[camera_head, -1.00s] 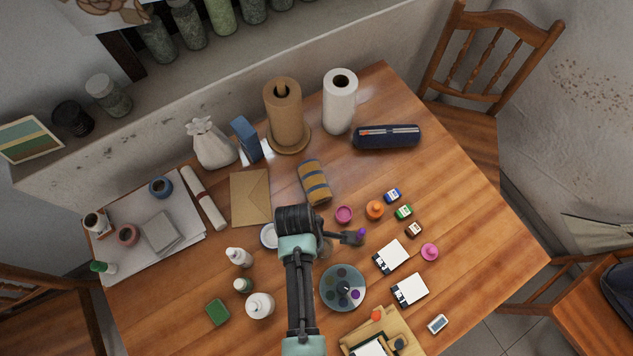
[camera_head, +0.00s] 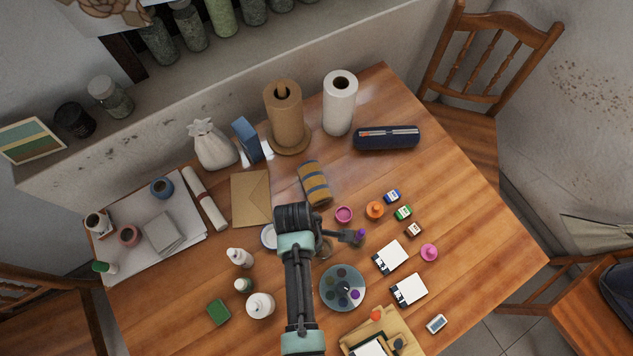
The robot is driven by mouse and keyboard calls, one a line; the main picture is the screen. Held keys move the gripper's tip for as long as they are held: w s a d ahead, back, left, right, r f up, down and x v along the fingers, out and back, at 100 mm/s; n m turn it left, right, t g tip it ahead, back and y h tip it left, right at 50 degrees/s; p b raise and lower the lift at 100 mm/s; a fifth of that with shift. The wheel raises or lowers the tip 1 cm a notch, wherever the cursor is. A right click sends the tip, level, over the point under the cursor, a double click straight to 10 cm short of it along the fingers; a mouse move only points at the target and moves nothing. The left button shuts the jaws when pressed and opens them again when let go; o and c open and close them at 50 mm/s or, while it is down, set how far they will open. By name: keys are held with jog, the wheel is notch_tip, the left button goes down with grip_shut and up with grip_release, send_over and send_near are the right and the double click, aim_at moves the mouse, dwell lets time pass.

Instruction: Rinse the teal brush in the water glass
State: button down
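My gripper (camera_head: 347,237) is over the middle of the table, pointing right, seen from above. A small purple thing (camera_head: 361,233) shows at its tip; whether it is held or stands behind is unclear. A clear round rim, which looks like the water glass (camera_head: 324,249), shows just below my gripper, partly covered by my arm. I cannot make out the teal brush; it may be hidden by my wrist or too small to see. The finger gap is too small to read.
A round paint palette (camera_head: 330,298) lies just below my gripper. Paint pots, including a pink one (camera_head: 344,214) and an orange one (camera_head: 375,210), stand nearby. A white dish (camera_head: 268,237) is partly behind my wrist.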

jog(key=shift+d, duration=0.15)
jog(key=shift+d, duration=0.25)
jog(key=shift+s+p, duration=0.1)
jog(key=shift+p, duration=0.2)
jog(key=shift+s+a+p, duration=0.3)
jog(key=shift+a, duration=0.15)
jog(key=shift+d, duration=0.1)
jog(key=shift+w+d, duration=0.15)
jog(key=shift+w, duration=0.05)
notch_tip(320, 180, up, 8)
jog(key=p, duration=0.8)
jog(key=shift+f, duration=0.25)
